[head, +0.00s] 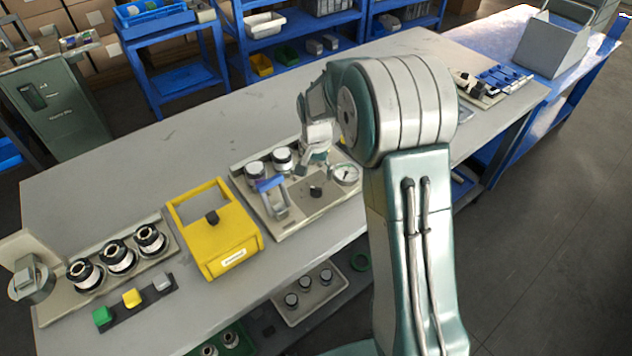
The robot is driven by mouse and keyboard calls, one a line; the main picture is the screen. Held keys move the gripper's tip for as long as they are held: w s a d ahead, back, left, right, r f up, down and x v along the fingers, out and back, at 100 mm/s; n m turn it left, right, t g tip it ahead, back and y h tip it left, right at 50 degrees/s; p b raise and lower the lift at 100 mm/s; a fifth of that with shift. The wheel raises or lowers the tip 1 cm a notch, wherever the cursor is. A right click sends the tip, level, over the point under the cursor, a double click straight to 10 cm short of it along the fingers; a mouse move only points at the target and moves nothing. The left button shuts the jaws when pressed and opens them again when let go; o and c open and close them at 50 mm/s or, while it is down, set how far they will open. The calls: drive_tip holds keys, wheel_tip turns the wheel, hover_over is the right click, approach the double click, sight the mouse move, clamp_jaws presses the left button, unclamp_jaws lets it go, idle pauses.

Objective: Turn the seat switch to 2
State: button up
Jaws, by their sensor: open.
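A small dark rotary knob (315,191) sits on the grey panel plate (285,232) in the middle of the bench. Another black knob (211,217) is on top of a yellow box (232,240) to its left. No label I can read says which is the seat switch, and no switch numbers are legible. My gripper (318,152) is partly hidden by my arm and hangs over the back of the grey plate. It is open, above and behind the plate's dark knob, and seems apart from it.
The plate also bears a round gauge (345,174), a blue-topped handle (271,185) and white-topped cylinders (282,158). Black-and-white rolls (118,256) and coloured buttons (132,298) are at left. The bench (120,180) is clear behind the yellow box.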

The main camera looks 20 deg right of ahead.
sight(316, 187)
wheel_tip(316, 187, up, 6)
drive_tip(key=shift+a+r, duration=0.1)
idle(0.5)
drive_tip(key=s+r+n+t, duration=0.3)
drive_tip(key=s+r, duration=0.9)
drive_tip(key=s, duration=0.2)
drive_tip(key=s+r+n+t, duration=0.1)
drive_tip(key=s+n+t, duration=0.1)
drive_tip(key=s, duration=1.2)
drive_tip(key=shift+s+r+n+t, duration=0.2)
drive_tip(key=shift+s+n+t, duration=0.1)
drive_tip(key=shift+n, duration=0.4)
